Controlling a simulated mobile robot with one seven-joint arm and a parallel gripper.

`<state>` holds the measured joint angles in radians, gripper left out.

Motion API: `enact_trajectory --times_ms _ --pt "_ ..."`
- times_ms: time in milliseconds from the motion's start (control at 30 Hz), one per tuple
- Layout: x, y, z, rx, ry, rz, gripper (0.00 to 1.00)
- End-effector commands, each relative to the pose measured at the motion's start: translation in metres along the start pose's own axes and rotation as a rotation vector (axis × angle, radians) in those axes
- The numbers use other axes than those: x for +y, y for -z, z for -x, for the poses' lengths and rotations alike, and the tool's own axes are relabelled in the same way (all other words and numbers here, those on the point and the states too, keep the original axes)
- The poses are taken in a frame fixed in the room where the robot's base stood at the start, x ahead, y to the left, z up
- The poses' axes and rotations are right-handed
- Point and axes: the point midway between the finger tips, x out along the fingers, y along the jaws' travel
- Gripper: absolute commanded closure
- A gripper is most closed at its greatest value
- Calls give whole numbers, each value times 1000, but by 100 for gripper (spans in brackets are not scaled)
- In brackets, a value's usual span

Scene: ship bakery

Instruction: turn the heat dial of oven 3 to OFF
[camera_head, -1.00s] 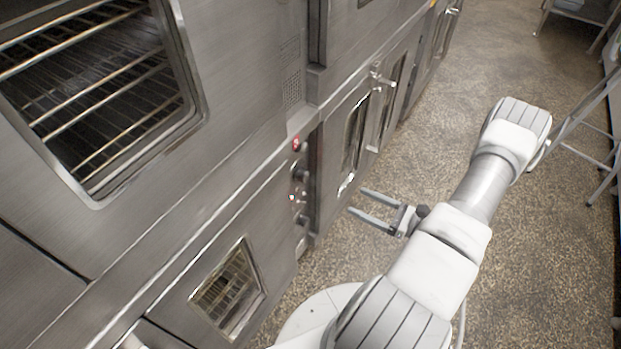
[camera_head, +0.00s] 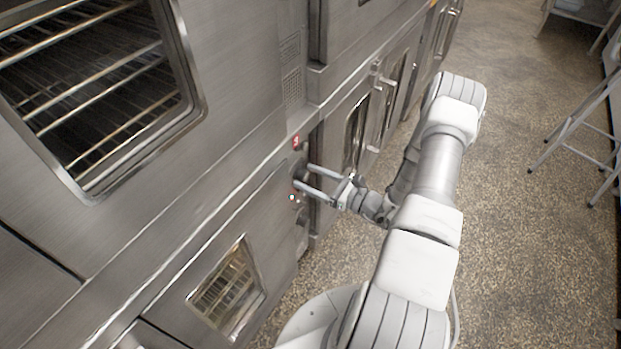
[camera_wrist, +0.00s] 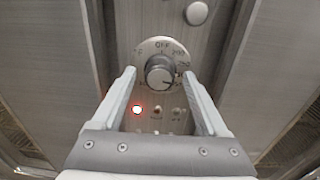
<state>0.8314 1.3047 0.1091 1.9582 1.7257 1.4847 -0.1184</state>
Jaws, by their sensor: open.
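The heat dial (camera_wrist: 160,75) is a round metal knob on a pale marked plate with OFF at its top, seen in the wrist view. The direction of its pointer is too small to read surely. My gripper (camera_wrist: 158,76) is open, with one finger on each side of the dial in the picture; I cannot tell whether the fingers touch it. In the head view my gripper (camera_head: 302,178) reaches left to the narrow control panel, below a red number marker (camera_head: 296,142) that looks like a 3. The dial is partly hidden there by the fingers.
A lit red lamp (camera_wrist: 137,110) and small switches (camera_wrist: 176,112) sit below the dial. Oven doors with windows (camera_head: 228,287) flank the panel. Open floor (camera_head: 510,240) and a metal stand (camera_head: 585,120) lie to the right.

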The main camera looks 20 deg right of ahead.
Motion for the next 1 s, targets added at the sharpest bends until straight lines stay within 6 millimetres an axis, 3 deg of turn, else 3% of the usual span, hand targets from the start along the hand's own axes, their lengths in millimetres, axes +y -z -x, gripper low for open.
enact_trajectory --times_ms 200,633,1000 --pt "0 0 0 0 0 0 24" --pt "0 0 0 0 0 0 100" --pt "0 1 0 2 1 45 100"
